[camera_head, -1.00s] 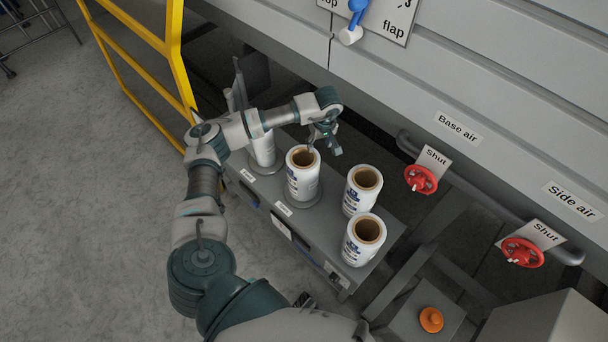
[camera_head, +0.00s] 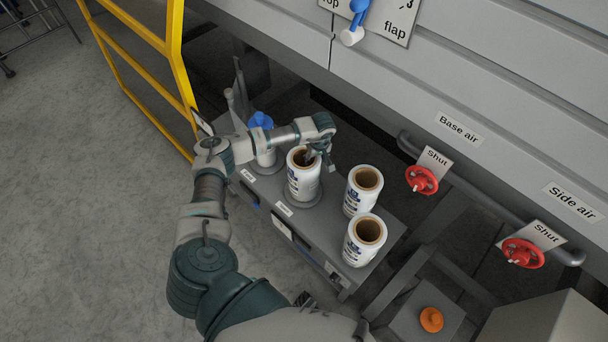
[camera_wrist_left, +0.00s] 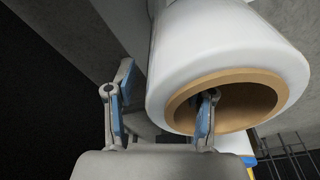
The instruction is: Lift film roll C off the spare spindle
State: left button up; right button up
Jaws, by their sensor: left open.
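A white film roll (camera_head: 302,184) with a brown core stands upright on a round grey base on the low bench; I cannot read which letter it bears. My left gripper (camera_head: 322,158) is over its top from the right side. In the left wrist view the gripper (camera_wrist_left: 162,112) is open and straddles the wall of the film roll (camera_wrist_left: 215,45). One finger is inside the brown core and the other is outside the roll, with a gap showing. The spindle inside the core is hidden. My right gripper is not in view.
Two more rolls stand close on the right, a rear one (camera_head: 362,193) and a front one (camera_head: 364,241). A blue knob (camera_head: 261,121) tops a white roll (camera_head: 266,157) on the left, partly behind my arm. Red valves (camera_head: 422,180) and a yellow guard (camera_head: 174,60) flank the bench.

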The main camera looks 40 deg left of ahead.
pick_arm(q)
grip_shut()
jog(key=shift+r, duration=0.15)
